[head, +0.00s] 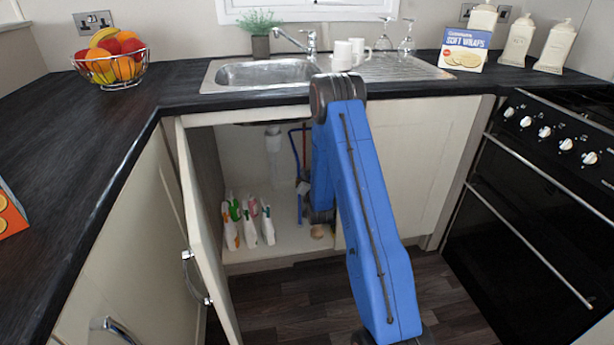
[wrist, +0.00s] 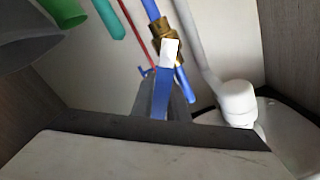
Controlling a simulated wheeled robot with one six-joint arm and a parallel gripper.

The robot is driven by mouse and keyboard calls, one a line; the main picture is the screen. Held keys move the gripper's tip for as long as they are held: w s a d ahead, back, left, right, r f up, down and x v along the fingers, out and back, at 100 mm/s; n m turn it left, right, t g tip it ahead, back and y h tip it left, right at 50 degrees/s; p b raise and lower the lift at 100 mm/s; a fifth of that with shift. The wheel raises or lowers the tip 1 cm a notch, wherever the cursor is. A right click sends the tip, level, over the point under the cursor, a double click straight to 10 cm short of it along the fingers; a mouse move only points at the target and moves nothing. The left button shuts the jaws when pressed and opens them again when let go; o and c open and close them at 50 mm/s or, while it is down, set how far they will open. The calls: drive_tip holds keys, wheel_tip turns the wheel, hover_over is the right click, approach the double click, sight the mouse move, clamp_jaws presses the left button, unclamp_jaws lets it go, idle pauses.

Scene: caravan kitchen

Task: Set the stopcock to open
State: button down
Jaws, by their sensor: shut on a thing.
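The stopcock is a brass valve (wrist: 161,28) on a blue pipe (wrist: 150,8) in the wrist view. Its blue lever (wrist: 161,88), with a white patch near the valve end, runs from the valve towards me. My gripper (wrist: 161,104) is shut on the lever, with grey fingers on both sides of it. The lever's near end is hidden between the fingers. I cannot tell the exact angle between lever and pipe. In the head view my gripper (head: 304,187) is inside the open sink cupboard, and my blue arm hides part of the space there.
The cupboard door (head: 203,235) stands open on the left. Several spray bottles (head: 248,222) stand on the cupboard floor, left of my gripper. A red pipe (wrist: 130,24) and a white pipe (wrist: 195,38) run on either side of the valve. A white fitting (wrist: 238,100) is at the right.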

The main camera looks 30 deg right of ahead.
drive_tip(key=c, duration=1.7)
unclamp_jaws()
drive_tip(key=shift+a, duration=0.1)
